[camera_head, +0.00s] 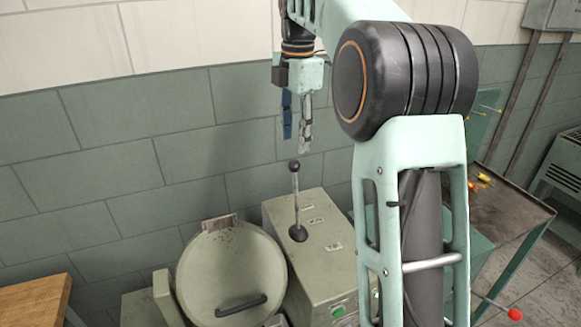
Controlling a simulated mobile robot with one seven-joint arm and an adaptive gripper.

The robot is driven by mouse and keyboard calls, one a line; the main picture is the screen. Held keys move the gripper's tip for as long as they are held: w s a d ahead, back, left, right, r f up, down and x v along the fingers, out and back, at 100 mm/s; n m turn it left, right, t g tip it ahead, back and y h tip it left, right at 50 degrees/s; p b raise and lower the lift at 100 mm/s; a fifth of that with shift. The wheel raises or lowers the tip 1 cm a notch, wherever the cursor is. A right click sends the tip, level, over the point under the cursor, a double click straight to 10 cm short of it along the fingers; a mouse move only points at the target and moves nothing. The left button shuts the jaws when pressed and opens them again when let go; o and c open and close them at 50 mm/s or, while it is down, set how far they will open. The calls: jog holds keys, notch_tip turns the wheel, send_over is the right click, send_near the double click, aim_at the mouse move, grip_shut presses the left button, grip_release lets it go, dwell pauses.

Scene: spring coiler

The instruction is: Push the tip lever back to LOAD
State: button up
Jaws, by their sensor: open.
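The lever (296,200) has a black ball knob on a thin metal rod. It rises from a round dark boot on top of a grey-green machine box (340,270) and looks nearly upright in this view. Small pale labels lie on the box top to the right of the lever; their lettering is too small to read, so I cannot tell which one is LOAD. My gripper (296,143) points down with its two fingers apart and empty. Its tips appear just above the knob in the picture; a small gap shows, and the depth between them is unclear.
A round lid (231,272) with a dark handle stands left of the box. A green button (338,311) is on the box front. A wooden surface (35,305) is at lower left. A metal table (510,215) stands right. My arm hides the box's right side. A tiled wall is behind.

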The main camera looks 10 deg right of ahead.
aim_at(294, 160)
notch_tip(294, 160, down, 9)
jog(key=shift+w+r, duration=0.15)
grip_shut()
dwell(0.5)
